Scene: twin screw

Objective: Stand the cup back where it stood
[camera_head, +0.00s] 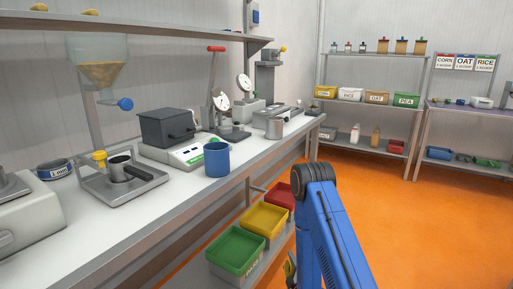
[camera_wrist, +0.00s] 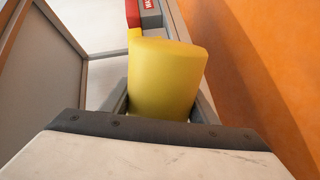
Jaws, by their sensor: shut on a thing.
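A plain yellow cup (camera_wrist: 165,75) fills the middle of the wrist view. My gripper (camera_wrist: 160,108) is shut on it, with a dark finger on each side. The cup's lower part is hidden behind the gripper body. In the head view my blue arm reaches down in front of the bench and hides most of the gripper; a small yellowish patch shows at its left edge, too little to identify. A blue cup (camera_head: 216,160) and a metal cup (camera_head: 274,128) stand upright on the white bench (camera_head: 205,196), apart from my gripper.
Green (camera_head: 236,250), yellow (camera_head: 265,219) and red (camera_head: 281,195) bins sit on the shelf below the bench. A balance with a dark box (camera_head: 168,127) and a tray with a small pot (camera_head: 120,182) are on the bench. The orange floor (camera_head: 400,220) is clear at right.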

